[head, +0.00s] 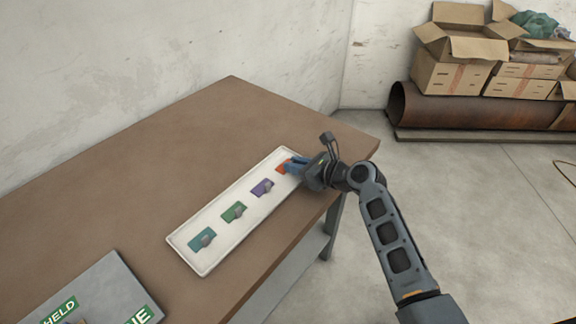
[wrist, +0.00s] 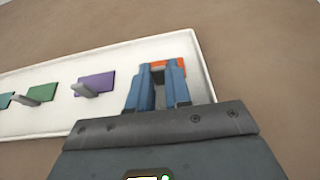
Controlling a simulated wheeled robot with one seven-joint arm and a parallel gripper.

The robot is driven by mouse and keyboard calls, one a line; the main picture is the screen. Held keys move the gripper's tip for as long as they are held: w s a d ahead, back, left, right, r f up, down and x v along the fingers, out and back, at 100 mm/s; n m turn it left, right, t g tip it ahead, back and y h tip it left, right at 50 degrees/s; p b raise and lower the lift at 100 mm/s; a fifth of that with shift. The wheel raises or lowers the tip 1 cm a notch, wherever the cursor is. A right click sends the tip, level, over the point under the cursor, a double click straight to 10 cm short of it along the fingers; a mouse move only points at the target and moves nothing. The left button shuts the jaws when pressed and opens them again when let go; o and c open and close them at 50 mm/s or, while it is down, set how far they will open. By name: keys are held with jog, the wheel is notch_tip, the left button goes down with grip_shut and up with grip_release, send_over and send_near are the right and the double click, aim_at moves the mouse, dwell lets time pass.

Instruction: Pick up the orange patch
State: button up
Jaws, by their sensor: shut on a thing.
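The orange patch (head: 281,169) lies at the far right end of a white tray (head: 222,244) on the brown table. In the wrist view the orange patch (wrist: 168,64) shows just beyond my fingertips, partly hidden by them. My gripper (head: 291,165) has blue fingers and is at the patch. In the wrist view my gripper (wrist: 162,66) is closed with a narrow gap, on what looks like the grey tab of the orange patch. The tab itself is mostly hidden between the fingers. I cannot tell whether the patch is clear of the tray.
In the same tray lie a purple patch (head: 261,190), a green patch (head: 232,212) and a teal patch (head: 201,239), each with a grey tab. A grey board (head: 95,285) with green labels is at the table's front left. Bare table (head: 150,170) lies behind the tray.

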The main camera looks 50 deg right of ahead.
grip_shut()
